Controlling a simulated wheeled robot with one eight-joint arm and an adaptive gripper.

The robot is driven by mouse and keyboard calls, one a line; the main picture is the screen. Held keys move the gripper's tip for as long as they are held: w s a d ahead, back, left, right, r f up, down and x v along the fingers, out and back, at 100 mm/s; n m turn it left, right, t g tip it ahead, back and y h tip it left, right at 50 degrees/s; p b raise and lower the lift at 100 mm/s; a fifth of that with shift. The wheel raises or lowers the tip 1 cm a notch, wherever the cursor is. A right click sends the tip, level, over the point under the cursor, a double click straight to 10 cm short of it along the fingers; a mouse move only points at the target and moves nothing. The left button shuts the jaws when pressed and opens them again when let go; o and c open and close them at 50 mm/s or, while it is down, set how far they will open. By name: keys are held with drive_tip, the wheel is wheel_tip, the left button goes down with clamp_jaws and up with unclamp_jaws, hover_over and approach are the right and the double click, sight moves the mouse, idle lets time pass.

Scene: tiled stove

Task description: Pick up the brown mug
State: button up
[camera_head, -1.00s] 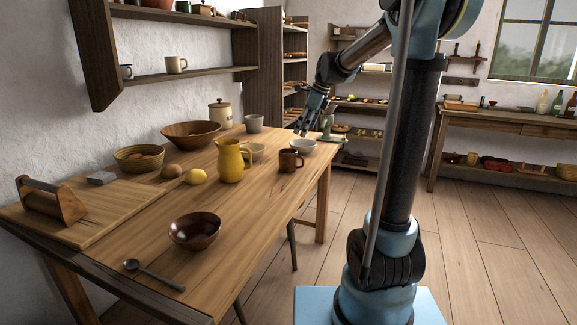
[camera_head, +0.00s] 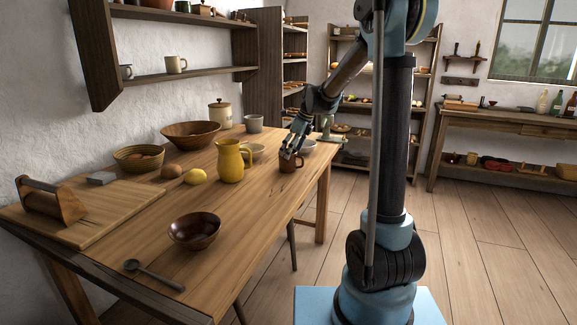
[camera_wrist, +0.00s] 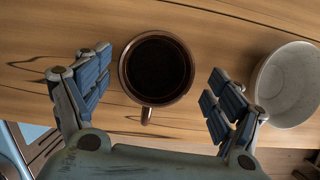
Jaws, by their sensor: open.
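The brown mug (camera_head: 290,163) stands upright on the wooden table near its right edge, partly hidden by my gripper in the head view. In the wrist view the mug (camera_wrist: 156,68) is seen from above, with its dark inside showing and its handle pointing toward the bottom of the picture. My gripper (camera_head: 291,150) is just above the mug. In the wrist view my gripper (camera_wrist: 152,88) is open, with one finger on each side of the mug and visible gaps between them. Whether the fingertips reach below the rim, I cannot tell.
A white bowl (camera_wrist: 290,86) stands close to the right finger in the wrist view. On the table (camera_head: 255,215), a yellow pitcher (camera_head: 232,160) and a small pale bowl (camera_head: 256,151) stand left of the mug.

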sight(286, 160)
drive_tip(key=shift+x, duration=2.85)
drive_tip(key=shift+s+a, duration=0.1)
drive_tip(key=shift+a, duration=0.1)
drive_tip(key=shift+r, duration=0.1)
drive_tip(key=c, duration=1.3)
drive_tip(key=shift+c, duration=0.2)
